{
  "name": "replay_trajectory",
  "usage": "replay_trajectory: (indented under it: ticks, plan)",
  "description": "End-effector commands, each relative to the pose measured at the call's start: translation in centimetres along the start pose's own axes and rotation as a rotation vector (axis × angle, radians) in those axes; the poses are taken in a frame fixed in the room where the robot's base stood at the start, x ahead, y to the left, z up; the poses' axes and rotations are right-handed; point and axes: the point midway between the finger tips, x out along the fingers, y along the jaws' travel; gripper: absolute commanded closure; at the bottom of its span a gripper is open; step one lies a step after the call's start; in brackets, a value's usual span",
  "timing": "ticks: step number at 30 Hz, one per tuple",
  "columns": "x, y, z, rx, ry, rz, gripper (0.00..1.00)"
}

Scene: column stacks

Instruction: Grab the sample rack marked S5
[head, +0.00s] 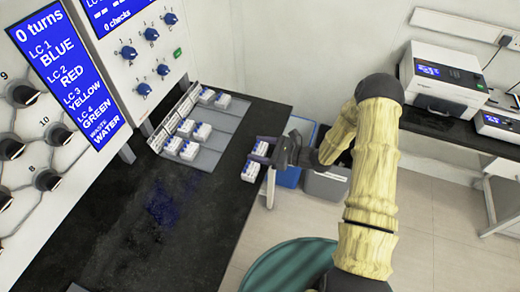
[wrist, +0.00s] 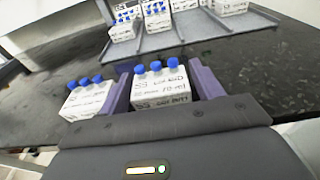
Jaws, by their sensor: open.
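My gripper (head: 268,152) is at the right edge of the black bench, with its purple fingers (wrist: 161,76) open. Between the fingers in the wrist view is a white sample rack (wrist: 165,86) with blue caps. Its label starts with S; the digit looks like 5 or 9, and I cannot tell which. A second white rack (wrist: 87,98) with blue caps stands just outside the left finger, its mark unreadable. In the head view, one rack (head: 250,171) shows beside the gripper and another (head: 261,148) shows at the fingers.
A grey tray (head: 222,127) on the bench (head: 185,215) holds several more blue-capped racks (head: 201,132), which also show at the top of the wrist view (wrist: 157,17). Panels with knobs stand along the left. Blue and grey bins (head: 325,185) are beyond the bench edge.

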Motion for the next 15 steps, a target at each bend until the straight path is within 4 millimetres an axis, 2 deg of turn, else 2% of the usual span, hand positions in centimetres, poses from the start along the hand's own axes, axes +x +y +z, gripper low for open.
replay_trajectory:
  ticks: [7, 12, 15]
  plan:
    - [-0.02, 0.01, 0.02, 0.000, 0.000, 0.000, 0.35]
    - [-0.02, 0.01, 0.02, 0.000, 0.000, 0.000, 0.68]
    - [-0.02, 0.01, 0.04, 0.000, 0.000, 0.000, 0.69]
